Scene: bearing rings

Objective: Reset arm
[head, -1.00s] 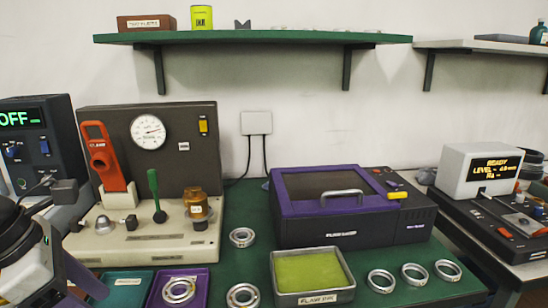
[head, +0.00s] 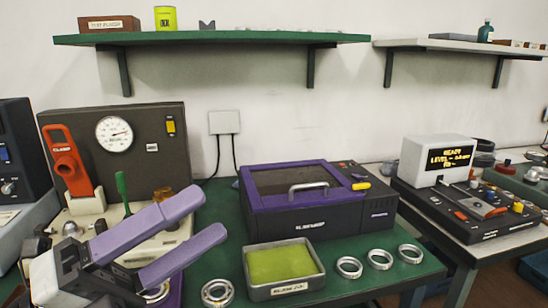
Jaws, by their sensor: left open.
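My left gripper (head: 208,214) reaches in from the lower left, its two long purple fingers apart and nothing between them. It hangs in front of the beige gauge fixture and hides part of it. My right gripper is out of view. Three plain metal rings (head: 349,267) (head: 380,259) (head: 410,253) lie in a row on the green table at the right. Another bearing ring (head: 217,292) lies at the lower front, below the fingers. One more ring (head: 157,293) is partly hidden under the gripper, by a purple tray edge.
A metal tray (head: 286,291) with a yellow-green pad stands right of the fingers. Behind it is a purple-lidded machine (head: 300,228). The gauge fixture (head: 112,150) with a red tool stands at left. A display device (head: 438,160) is on the right-hand table. A green shelf (head: 215,39) hangs above.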

